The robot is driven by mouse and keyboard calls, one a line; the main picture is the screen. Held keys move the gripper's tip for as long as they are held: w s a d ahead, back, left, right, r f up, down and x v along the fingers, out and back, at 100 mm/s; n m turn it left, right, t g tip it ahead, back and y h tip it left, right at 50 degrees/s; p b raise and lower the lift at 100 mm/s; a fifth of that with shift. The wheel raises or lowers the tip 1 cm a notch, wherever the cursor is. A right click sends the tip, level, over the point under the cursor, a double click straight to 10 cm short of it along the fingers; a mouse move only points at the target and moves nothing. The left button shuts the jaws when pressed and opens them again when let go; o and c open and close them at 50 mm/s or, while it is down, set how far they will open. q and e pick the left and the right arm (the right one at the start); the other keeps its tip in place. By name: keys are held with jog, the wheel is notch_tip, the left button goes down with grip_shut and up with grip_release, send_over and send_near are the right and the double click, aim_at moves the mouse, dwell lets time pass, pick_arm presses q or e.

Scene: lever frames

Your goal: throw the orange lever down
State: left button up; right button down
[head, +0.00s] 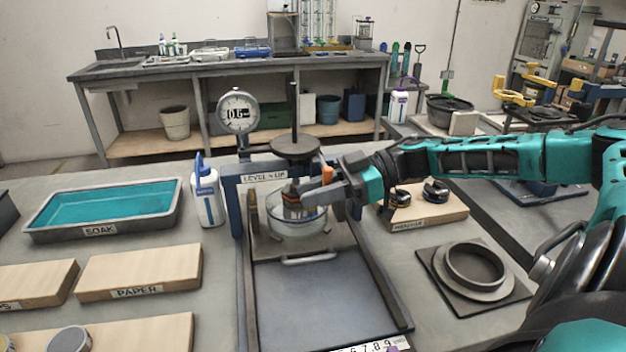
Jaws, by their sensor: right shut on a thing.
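The orange lever (327,174) shows as a short upright orange piece at the right side of a blue-grey press frame (247,180) with a white label that seems to read "LEVEL N UP". My right gripper (318,192) reaches in from the right and is shut on the lever; its grey fingers hide the lever's lower part. Behind the fingers, a glass dish (298,225) stands on the press bed with a banded brown and dark stack in it. A dark round plate (296,148) on a rod is above the dish. My left gripper is out of view.
A round dial gauge (238,112) rises behind the frame. A white bottle (207,195) stands close to its left, by a teal-filled tray (105,208). A wooden block with dark knobs (430,210) and a ring on a plate (474,268) are at the right.

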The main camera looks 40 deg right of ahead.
jog(key=shift+f, duration=0.1)
jog(key=c, duration=1.4)
grip_release()
jog(key=shift+d, duration=0.1)
jog(key=shift+o, duration=0.2)
jog(key=shift+s+d+r, duration=0.2)
jog(key=shift+s+d, duration=0.1)
jog(key=shift+d, duration=0.15)
jog(key=p+v, duration=0.2)
jog(key=v, duration=0.9)
jog(key=shift+s+d+r, duration=0.15)
jog(key=shift+d+r, duration=0.05)
jog(key=shift+d, duration=0.1)
